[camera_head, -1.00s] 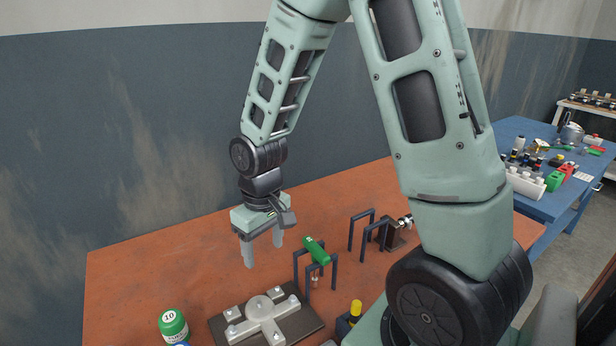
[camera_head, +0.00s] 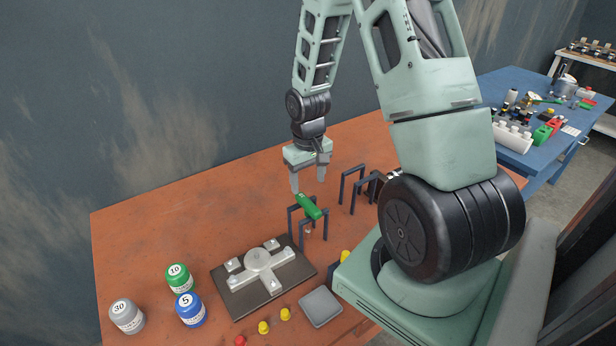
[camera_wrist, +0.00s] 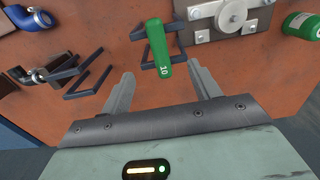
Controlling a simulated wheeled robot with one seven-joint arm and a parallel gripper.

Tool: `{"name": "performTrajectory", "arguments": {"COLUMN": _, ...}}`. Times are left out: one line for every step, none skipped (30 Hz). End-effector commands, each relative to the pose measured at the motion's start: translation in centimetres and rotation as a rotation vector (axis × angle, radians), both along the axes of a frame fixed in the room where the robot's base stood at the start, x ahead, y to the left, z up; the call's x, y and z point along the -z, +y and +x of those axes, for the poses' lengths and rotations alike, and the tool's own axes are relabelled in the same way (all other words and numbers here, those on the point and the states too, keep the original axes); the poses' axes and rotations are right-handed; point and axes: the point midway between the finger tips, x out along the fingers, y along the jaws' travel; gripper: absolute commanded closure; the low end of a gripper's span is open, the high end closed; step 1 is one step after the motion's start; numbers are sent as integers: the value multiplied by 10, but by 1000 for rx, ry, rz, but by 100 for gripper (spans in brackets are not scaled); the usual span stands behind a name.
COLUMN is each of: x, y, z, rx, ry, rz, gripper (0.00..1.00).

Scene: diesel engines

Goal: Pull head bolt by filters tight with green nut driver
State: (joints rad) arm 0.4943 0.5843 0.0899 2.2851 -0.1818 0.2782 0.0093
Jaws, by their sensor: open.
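My gripper (camera_head: 308,186) is open and empty, pointing down just behind and above the driver's handle. In the wrist view, the handle shows between and beyond my fingertips (camera_wrist: 163,78), apart from them. A grey metal fixture on a dark plate (camera_head: 262,268) lies left of the stand, with several bolt-like blocks on it. I cannot tell which of these is the head bolt by the filters.
Green (camera_head: 179,278), blue (camera_head: 190,310) and grey (camera_head: 127,316) numbered jars stand at the left. Small yellow caps (camera_head: 264,327) and a grey tray (camera_head: 320,306) lie in front. A second wire stand (camera_head: 353,186) is to the right. The bench's back left is clear.

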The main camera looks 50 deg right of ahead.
Motion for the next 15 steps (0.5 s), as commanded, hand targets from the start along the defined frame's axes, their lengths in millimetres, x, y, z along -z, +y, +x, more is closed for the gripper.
{"name": "performTrajectory", "arguments": {"x": 10, "y": 0, "z": 0, "rx": 0, "ry": 0, "rz": 0, "gripper": 38}}
{"name": "performTrajectory", "arguments": {"x": 13, "y": 0, "z": 0, "rx": 0, "ry": 0, "rz": 0, "gripper": 38}}
{"name": "performTrajectory", "arguments": {"x": 17, "y": 0, "z": 0, "rx": -1, "ry": 1, "rz": 0, "gripper": 38}}
{"name": "performTrajectory", "arguments": {"x": 20, "y": 0, "z": 0, "rx": -1, "ry": 1, "rz": 0, "gripper": 38}}
{"name": "performTrajectory", "arguments": {"x": 22, "y": 0, "z": 0, "rx": -1, "ry": 1, "rz": 0, "gripper": 38}}
{"name": "performTrajectory", "arguments": {"x": 26, "y": 0, "z": 0, "rx": -1, "ry": 1, "rz": 0, "gripper": 38}}
{"name": "performTrajectory", "arguments": {"x": 29, "y": 0, "z": 0, "rx": -1, "ry": 1, "rz": 0, "gripper": 38}}
{"name": "performTrajectory", "arguments": {"x": 32, "y": 0, "z": 0, "rx": -1, "ry": 1, "rz": 0, "gripper": 38}}
{"name": "performTrajectory", "arguments": {"x": 35, "y": 0, "z": 0, "rx": -1, "ry": 1, "rz": 0, "gripper": 38}}
{"name": "performTrajectory", "arguments": {"x": 38, "y": 0, "z": 0, "rx": -1, "ry": 2, "rz": 1, "gripper": 38}}
{"name": "performTrajectory", "arguments": {"x": 41, "y": 0, "z": 0, "rx": -1, "ry": 2, "rz": 1, "gripper": 38}}
{"name": "performTrajectory", "arguments": {"x": 44, "y": 0, "z": 0, "rx": -1, "ry": 2, "rz": 1, "gripper": 38}}
{"name": "performTrajectory", "arguments": {"x": 47, "y": 0, "z": 0, "rx": -1, "ry": 2, "rz": 1, "gripper": 38}}
{"name": "performTrajectory", "arguments": {"x": 50, "y": 0, "z": 0, "rx": -1, "ry": 1, "rz": 0, "gripper": 38}}
{"name": "performTrajectory", "arguments": {"x": 54, "y": 0, "z": 0, "rx": -1, "ry": 1, "rz": 0, "gripper": 38}}
